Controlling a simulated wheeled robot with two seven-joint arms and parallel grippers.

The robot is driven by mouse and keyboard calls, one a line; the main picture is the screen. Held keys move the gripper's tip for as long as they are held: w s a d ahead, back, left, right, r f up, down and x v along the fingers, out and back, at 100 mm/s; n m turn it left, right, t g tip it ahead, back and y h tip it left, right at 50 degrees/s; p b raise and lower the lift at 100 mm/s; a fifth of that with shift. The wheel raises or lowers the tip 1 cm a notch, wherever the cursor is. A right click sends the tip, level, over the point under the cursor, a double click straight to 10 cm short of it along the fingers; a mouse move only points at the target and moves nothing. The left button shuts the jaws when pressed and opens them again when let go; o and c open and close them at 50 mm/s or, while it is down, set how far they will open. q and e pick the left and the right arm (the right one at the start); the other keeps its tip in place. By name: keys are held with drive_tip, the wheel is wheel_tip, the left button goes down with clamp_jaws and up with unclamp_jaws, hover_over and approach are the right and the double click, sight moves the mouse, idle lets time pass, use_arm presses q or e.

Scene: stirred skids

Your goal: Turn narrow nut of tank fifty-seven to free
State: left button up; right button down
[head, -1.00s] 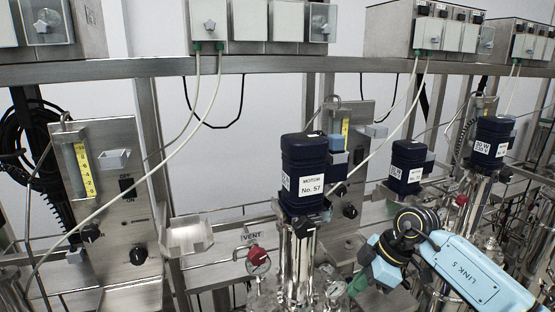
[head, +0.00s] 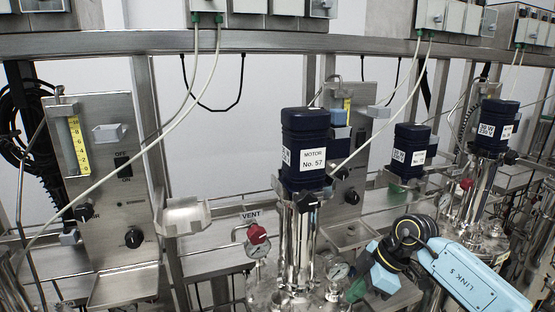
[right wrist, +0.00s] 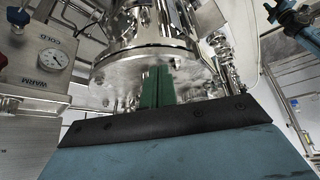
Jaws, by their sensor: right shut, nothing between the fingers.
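Tank fifty-seven carries a dark blue motor (head: 304,150) labelled "MOTOR No. 57" on a shiny steel column (head: 300,240). A black knob (head: 307,202) sits just under the motor. The top of the tank is at the bottom edge of the head view. I cannot make out which part is the narrow nut. My right gripper (head: 354,291), with green fingers, is low and right of the column. In the right wrist view its fingers (right wrist: 157,86) are shut and empty, in front of the underside of a steel vessel (right wrist: 150,60). Contact cannot be told. My left gripper is not in view.
Another motor (head: 409,150) stands behind my right arm. Hoses hang across the frame.

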drive_tip(key=shift+w+a, duration=0.2)
drive_tip(key=shift+a, duration=0.05)
idle(0.7)
drive_tip(key=shift+r+p, duration=0.1)
drive_tip(key=shift+p, duration=0.3)
drive_tip(key=shift+w+d+p, duration=0.2)
drive_tip(key=shift+w+p, duration=0.6)
drive_tip(key=shift+p, duration=0.55)
drive_tip(key=shift+w+p, duration=0.3)
drive_tip(key=shift+p, duration=0.1)
drive_tip(key=shift+w, duration=0.2)
drive_tip(key=shift+w+d+p, duration=0.1)
drive_tip(key=shift+d+p, duration=0.15)
drive_tip(key=shift+p, duration=0.35)
drive_tip(key=r+p, duration=0.5)
drive_tip(key=p, duration=0.2)
drive_tip(key=shift+d+r, duration=0.2)
drive_tip(key=shift+r, duration=0.2)
